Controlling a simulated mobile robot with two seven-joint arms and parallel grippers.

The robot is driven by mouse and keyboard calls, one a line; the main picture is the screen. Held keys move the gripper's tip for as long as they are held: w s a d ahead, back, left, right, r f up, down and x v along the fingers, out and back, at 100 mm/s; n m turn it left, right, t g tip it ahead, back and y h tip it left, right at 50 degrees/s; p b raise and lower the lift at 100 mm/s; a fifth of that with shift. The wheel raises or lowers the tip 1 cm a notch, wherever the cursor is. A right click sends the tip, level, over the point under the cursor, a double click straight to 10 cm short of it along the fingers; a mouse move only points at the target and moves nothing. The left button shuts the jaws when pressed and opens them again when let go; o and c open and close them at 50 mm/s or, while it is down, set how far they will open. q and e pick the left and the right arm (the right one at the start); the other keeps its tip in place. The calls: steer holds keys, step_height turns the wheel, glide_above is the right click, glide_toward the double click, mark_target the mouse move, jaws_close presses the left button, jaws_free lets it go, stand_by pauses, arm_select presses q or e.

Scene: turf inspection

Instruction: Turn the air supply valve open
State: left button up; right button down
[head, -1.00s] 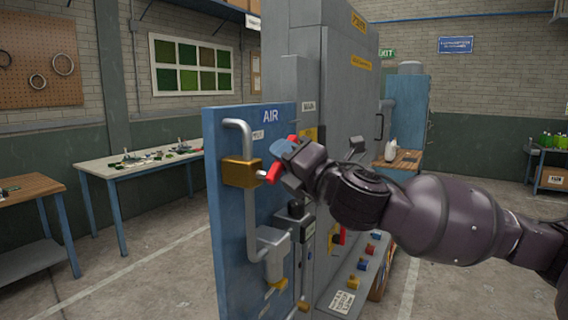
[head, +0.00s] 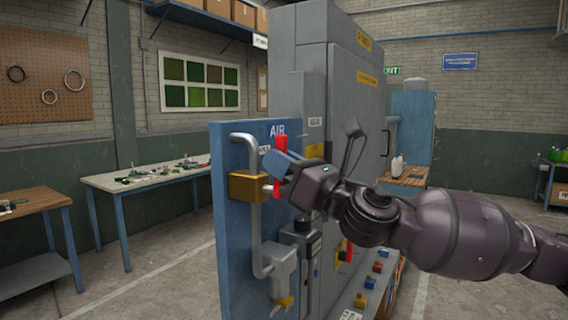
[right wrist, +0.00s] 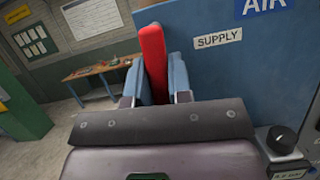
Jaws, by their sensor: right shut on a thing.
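The air supply valve has a brass body (head: 248,187) on a grey pipe (head: 253,225), fixed to the blue AIR panel (head: 230,255). Its red lever handle (head: 277,190) stands about upright, roughly parallel to the vertical pipe. My right gripper (head: 277,164) is shut on the handle. In the right wrist view, the red handle (right wrist: 153,55) rises between the blue fingers of my right gripper (right wrist: 156,80), and its lower part is hidden by the gripper. A SUPPLY label (right wrist: 219,39) is beside it on the panel. My left gripper is not in view.
A tall grey cabinet (head: 350,110) stands behind the panel. A black knob (right wrist: 282,138) is at the lower right in the right wrist view. A workbench (head: 150,180) stands left; floor between is clear.

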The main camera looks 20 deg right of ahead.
steer(key=shift+s+a+r+n+y, duration=0.1)
steer(key=shift+n+y, duration=0.3)
steer(key=shift+n, duration=0.3)
steer(key=c, duration=1)
jaws_free()
steer(key=shift+a, duration=0.1)
steer(key=shift+c, duration=0.2)
steer(key=shift+g, duration=0.3)
steer(key=b+v, duration=0.3)
steer(key=v, duration=0.8)
steer(key=shift+b, duration=0.35)
